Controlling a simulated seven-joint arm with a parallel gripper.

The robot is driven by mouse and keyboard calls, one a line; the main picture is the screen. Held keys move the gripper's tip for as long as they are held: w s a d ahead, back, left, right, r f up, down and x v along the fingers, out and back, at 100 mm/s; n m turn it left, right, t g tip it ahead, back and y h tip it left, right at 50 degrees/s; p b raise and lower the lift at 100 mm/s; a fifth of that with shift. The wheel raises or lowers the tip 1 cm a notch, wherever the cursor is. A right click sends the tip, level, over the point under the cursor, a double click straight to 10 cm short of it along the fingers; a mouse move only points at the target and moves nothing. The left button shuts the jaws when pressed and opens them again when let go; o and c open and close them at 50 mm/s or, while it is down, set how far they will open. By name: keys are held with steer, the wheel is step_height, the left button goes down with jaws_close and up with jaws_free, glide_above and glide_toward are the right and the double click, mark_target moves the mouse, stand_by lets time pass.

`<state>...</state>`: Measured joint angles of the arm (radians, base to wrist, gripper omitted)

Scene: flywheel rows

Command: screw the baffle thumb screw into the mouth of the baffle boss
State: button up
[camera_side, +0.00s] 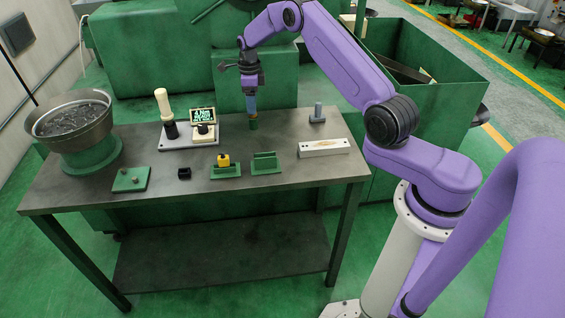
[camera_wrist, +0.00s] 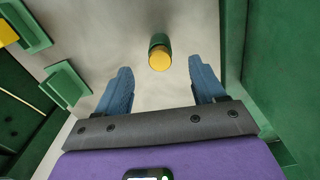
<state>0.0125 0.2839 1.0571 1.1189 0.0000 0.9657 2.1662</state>
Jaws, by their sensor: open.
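A small green cylinder with a yellow top (camera_wrist: 159,55) stands on the table; its green side shows in the side view (camera_side: 253,125). I cannot tell for sure whether it is the baffle thumb screw. My gripper (camera_side: 251,109) points down just above it. In the wrist view my gripper (camera_wrist: 163,86) has its two blue fingers wide apart, with nothing between them; the cylinder appears beyond the fingertips. A green bracket (camera_side: 226,172) carries a yellow piece (camera_side: 223,160), and a similar green bracket (camera_side: 266,164) beside it is bare. I cannot identify the baffle boss for sure.
A grey stand with a pale-handled tool and small display (camera_side: 203,115) is left of my gripper.

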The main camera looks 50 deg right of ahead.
steer(key=c, duration=0.5)
steer(key=n, duration=0.6)
steer(key=shift+n, duration=0.4)
steer(key=n, duration=0.6)
steer(key=shift+n, duration=0.4)
steer(key=n, duration=0.3)
steer(key=shift+n, duration=0.4)
steer(key=n, duration=0.3)
steer(key=shift+n, duration=0.3)
steer(key=n, duration=0.6)
steer(key=shift+n, duration=0.3)
